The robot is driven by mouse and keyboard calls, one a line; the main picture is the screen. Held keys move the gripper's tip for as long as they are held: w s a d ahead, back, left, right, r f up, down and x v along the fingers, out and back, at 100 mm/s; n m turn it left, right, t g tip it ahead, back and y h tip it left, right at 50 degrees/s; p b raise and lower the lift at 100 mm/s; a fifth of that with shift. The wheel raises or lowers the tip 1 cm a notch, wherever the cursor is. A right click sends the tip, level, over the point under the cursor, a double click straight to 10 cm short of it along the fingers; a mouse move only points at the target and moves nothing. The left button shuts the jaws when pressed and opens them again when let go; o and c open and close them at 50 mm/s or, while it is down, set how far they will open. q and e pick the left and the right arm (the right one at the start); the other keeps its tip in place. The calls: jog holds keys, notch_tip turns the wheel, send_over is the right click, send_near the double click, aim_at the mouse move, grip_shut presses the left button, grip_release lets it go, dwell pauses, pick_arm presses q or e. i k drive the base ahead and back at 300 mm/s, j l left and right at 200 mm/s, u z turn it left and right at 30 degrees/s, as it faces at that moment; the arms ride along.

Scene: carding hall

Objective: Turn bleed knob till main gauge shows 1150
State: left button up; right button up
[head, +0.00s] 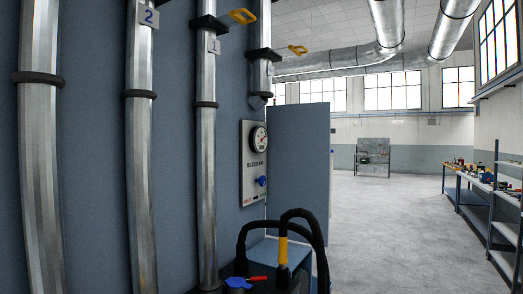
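A white round gauge (259,138) sits on a pale panel (247,165) on the blue-grey wall, seen at a steep angle. Its needle and numbers are too small to read. The knob's exact turn cannot be made out. Neither of my grippers shows in the head view, and nothing is seen touching the knob or the gauge.
Metal pipes (205,150) stand along the wall at left, with yellow handles (243,16) above. Black hoses (310,230), a yellow fitting (283,251) and another blue knob (238,282) are at bottom centre. Open floor (390,230) lies right, before a bench (470,190).

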aim_at(262, 181)
jog(key=i+l+u, duration=0.1)
jog(key=l, duration=0.25)
jog(key=i+l, duration=0.2)
jog(key=l, duration=0.15)
jog(key=i+l+u, duration=0.15)
jog(key=l, duration=0.2)
jog(key=i+l+u, duration=0.1)
jog(key=l, duration=0.25)
jog(key=i+l+u, duration=0.1)
jog(key=l, duration=0.3)
jog(key=i+u, duration=0.1)
jog(key=u, duration=0.4)
jog(key=i+l+u, duration=0.15)
jog(key=l+u, duration=0.15)
jog(key=i+l+u, duration=0.1)
jog(key=l+u, duration=0.25)
jog(key=l, duration=0.15)
jog(key=i+l+u, duration=0.1)
jog(key=l, duration=0.45)
jog(key=i+l+u, duration=0.1)
jog(key=l, duration=0.5)
jog(key=i+l, duration=0.1)
jog(key=l, duration=0.45)
jog(key=u, duration=0.05)
